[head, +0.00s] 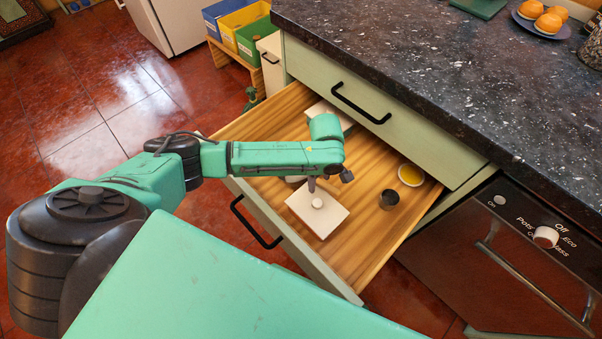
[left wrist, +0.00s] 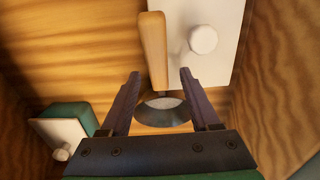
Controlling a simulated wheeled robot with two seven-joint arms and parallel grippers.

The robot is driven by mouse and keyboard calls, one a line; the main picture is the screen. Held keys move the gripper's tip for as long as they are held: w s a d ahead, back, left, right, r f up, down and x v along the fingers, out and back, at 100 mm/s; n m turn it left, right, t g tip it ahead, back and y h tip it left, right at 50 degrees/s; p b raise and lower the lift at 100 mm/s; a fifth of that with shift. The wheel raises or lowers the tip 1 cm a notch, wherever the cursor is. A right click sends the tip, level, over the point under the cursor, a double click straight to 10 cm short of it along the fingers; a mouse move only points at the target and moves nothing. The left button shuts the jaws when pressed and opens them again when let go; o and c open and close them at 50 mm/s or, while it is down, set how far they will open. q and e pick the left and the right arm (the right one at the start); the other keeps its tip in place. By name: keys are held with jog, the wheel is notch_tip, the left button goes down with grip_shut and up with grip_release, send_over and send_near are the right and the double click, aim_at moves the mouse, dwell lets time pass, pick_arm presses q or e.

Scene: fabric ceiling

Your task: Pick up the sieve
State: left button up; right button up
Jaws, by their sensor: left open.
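The sieve appears to be the item with a light wooden handle (left wrist: 152,45) and a round, dark-rimmed grey head, seen in the left wrist view in the open drawer (head: 372,240). The handle runs up the picture beside a white box with a round knob. My left gripper (head: 329,180) is open above the drawer, pointing down. In the left wrist view its fingertips (left wrist: 160,74) stand either side of the lower handle, with the round head between the fingers; contact cannot be told. In the head view my arm hides most of the sieve. My right gripper is out of view.
The knobbed white box (head: 330,220) lies in the drawer, with a dark cup (head: 389,199) and a yellow-filled bowl (head: 410,175) to its right. A green-and-white box (left wrist: 62,128) is at left in the wrist view. Drawer walls and the countertop (head: 430,75) bound the space.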

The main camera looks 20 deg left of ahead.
pick_arm(q)
jog(key=shift+f, duration=0.1)
grip_shut()
dwell(1.5)
